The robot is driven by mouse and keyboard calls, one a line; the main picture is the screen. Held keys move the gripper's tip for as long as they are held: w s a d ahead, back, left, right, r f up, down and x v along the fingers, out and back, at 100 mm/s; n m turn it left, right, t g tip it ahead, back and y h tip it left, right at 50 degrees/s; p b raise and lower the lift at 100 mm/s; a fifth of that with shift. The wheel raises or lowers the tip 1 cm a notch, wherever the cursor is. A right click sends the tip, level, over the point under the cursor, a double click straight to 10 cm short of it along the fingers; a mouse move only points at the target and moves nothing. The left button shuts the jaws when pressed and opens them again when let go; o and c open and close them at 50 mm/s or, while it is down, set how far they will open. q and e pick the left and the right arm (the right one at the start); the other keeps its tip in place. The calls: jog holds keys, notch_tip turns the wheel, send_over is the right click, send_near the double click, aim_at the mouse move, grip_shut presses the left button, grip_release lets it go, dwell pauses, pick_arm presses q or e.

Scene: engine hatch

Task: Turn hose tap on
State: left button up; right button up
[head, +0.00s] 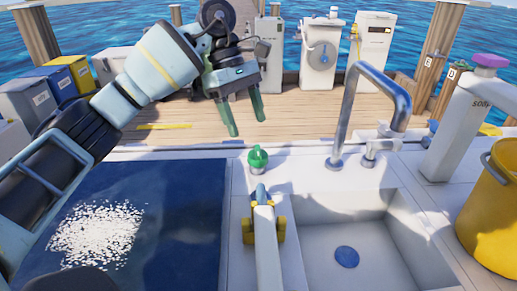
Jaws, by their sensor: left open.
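My left gripper (246,122) reaches in from the left, its green fingers pointing down, open and empty. Its fingertips are above and slightly left of a small fitting with a green knob (257,158) on the counter, apart from it in the picture. A white bar-shaped fitting with yellow side knobs (263,225) and a blue end stands in front of the green knob, at the sink's left edge. I cannot tell for sure which of these is the hose tap. No hose shows clearly.
A tall metal faucet (346,118) rises behind the white sink (300,200). A soap dispenser (468,120) and a yellow bucket (492,225) stand at the right. A dark blue mat (190,220) with white grains lies at the left. Bins and white cabinets stand on the deck behind.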

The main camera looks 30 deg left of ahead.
aim_at(256, 148)
pick_arm(q)
jog(key=b+x, duration=0.1)
jog(key=x, duration=0.6)
jog(key=shift+d+f, duration=0.1)
jog(key=shift+f, duration=0.2)
jog(key=c, duration=1)
